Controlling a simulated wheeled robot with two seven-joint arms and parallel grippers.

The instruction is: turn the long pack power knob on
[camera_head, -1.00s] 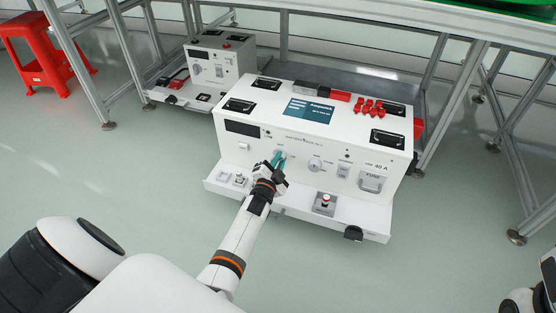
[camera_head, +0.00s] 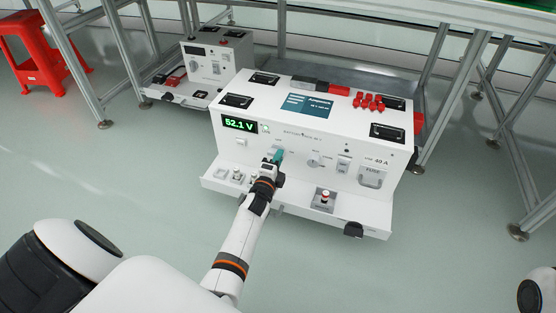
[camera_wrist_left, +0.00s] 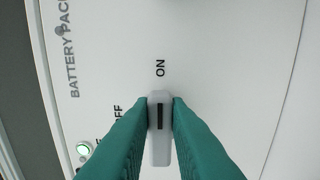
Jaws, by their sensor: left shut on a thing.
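The long pack (camera_head: 300,125) is a wide white box with a lit green display (camera_head: 240,124) reading 52.1 V. My left gripper (camera_head: 277,157), with teal fingers, reaches the front panel and is shut on the power knob; in the left wrist view it shows (camera_wrist_left: 160,98) with one finger on each side. The grey power knob (camera_wrist_left: 160,150) has a dark line that points at the ON label (camera_wrist_left: 160,68). The OFF label is partly hidden by the left finger. A green light (camera_wrist_left: 84,149) glows at lower left. My right gripper is not in view.
A second, smaller white unit (camera_head: 215,62) stands behind at left. A ledge with a red button (camera_head: 325,196) runs along the long pack's front. Metal frame legs (camera_head: 465,90) and a red stool (camera_head: 38,50) stand around. The floor in front is clear.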

